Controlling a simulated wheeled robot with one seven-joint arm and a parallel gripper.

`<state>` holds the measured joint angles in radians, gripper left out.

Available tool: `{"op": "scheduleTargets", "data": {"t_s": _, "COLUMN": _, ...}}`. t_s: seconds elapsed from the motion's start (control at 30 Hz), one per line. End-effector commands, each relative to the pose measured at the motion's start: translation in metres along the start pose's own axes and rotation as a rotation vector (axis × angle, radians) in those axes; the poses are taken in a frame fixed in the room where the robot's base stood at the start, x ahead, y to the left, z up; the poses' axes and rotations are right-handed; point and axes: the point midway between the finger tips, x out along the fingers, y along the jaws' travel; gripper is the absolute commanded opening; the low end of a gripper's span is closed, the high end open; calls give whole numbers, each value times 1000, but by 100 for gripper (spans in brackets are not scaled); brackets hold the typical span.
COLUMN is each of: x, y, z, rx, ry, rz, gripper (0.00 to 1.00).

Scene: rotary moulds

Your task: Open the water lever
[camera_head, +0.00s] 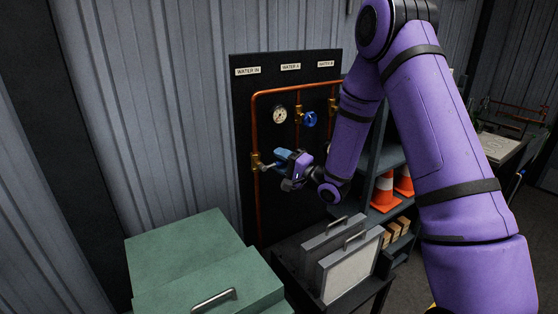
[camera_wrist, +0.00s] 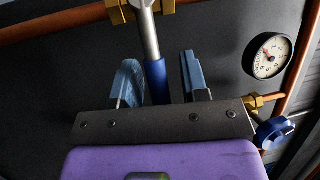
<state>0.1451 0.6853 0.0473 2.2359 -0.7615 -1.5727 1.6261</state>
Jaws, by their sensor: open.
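The water lever (camera_head: 269,166) is a silver handle with a blue grip. It sticks out to the right from a brass valve (camera_head: 257,162) on the vertical copper pipe under the "WATER IN" label (camera_head: 248,71). In the wrist view the lever (camera_wrist: 150,35) stands crosswise to the pipe, and its blue grip (camera_wrist: 156,78) lies between my fingers. My gripper (camera_head: 281,160) is at the lever's free end. In the wrist view my gripper (camera_wrist: 160,70) is open, with visible gaps on both sides of the grip. The grip's lower end is hidden behind the gripper body.
A round gauge (camera_head: 280,115) and a blue round knob (camera_head: 309,119) sit on the dark panel (camera_head: 245,100) above and right of my gripper. Green cases (camera_head: 185,250) and grey cases (camera_head: 350,270) stand below. Shelves with orange cones (camera_head: 384,190) are at right.

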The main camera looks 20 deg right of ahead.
Motion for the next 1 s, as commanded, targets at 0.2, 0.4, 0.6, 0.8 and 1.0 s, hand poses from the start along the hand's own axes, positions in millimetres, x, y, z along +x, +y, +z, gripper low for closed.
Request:
{"op": "scheduleTargets", "data": {"t_s": 0.2, "x": 6, "y": 0, "z": 0, "rx": 1, "ry": 0, "rz": 1, "gripper": 41}}
{"op": "scheduleTargets", "data": {"t_s": 0.4, "x": 6, "y": 0, "z": 0, "rx": 1, "ry": 0, "rz": 1, "gripper": 34}}
{"op": "scheduleTargets", "data": {"t_s": 0.6, "x": 6, "y": 0, "z": 0, "rx": 1, "ry": 0, "rz": 1, "gripper": 0}}
{"op": "scheduleTargets", "data": {"t_s": 0.8, "x": 6, "y": 0, "z": 0, "rx": -3, "ry": 0, "rz": 3, "gripper": 0}}
{"op": "scheduleTargets", "data": {"t_s": 1.0, "x": 6, "y": -4, "z": 0, "rx": -46, "ry": -9, "rz": 18, "gripper": 0}}
